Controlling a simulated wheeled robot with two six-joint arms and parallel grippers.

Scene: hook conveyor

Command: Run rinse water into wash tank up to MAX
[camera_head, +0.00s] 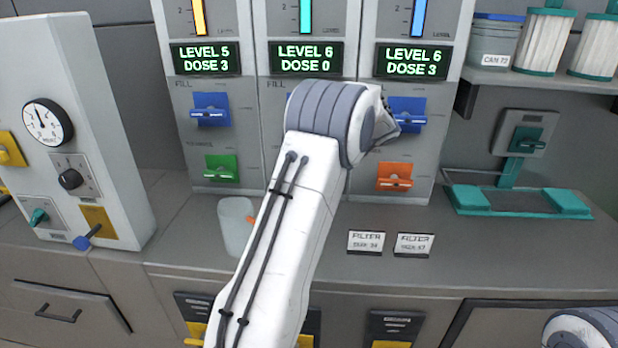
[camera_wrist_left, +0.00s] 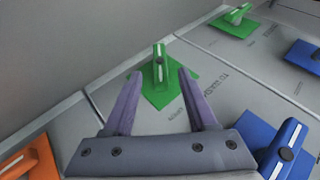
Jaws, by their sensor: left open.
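Three grey tank panels stand side by side in the head view: the left (camera_head: 183,140) reads LEVEL 5 DOSE 3, the middle (camera_head: 266,98) LEVEL 6 DOSE 0, the right (camera_head: 440,110) LEVEL 6 DOSE 3. I cannot tell by name which is the wash tank. The left panel has a blue lever (camera_head: 210,110) above a green lever (camera_head: 222,168). My left arm covers most of the middle panel's levers and hides its gripper. In the left wrist view, my left gripper (camera_wrist_left: 159,76) is open, its purple fingers either side of a green lever (camera_wrist_left: 158,65); contact is unclear.
The right panel has a blue lever (camera_head: 406,110) and an orange lever (camera_head: 394,178). A translucent cup (camera_head: 235,228) stands on the counter beside my arm. Two filter cards (camera_head: 366,242) lie to the right. A gauge box (camera_head: 75,130) stands left, a teal stand (camera_head: 515,200) right.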

